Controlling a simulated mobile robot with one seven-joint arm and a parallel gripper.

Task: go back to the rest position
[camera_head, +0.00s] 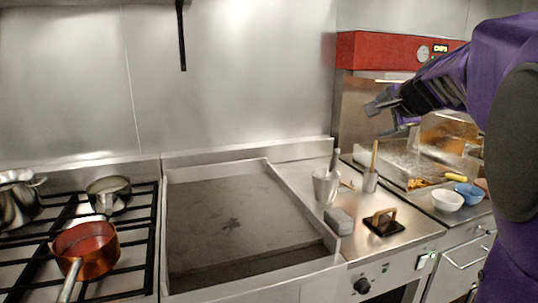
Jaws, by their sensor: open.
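My gripper (386,113) is at the end of my purple arm, which comes in from the right edge. It is raised in the air above the counter, in front of the red-topped machine. Its two dark fingers are apart, and nothing shows between them. It is above a small metal pot (370,182) with a wooden handle standing in it, and apart from it.
A flat griddle (235,220) fills the middle. A copper pan (85,250) sits on the left stove. A metal cup (326,185), grey block (340,221), dark press (383,222), white bowl (447,200) and blue bowl (469,193) stand at right.

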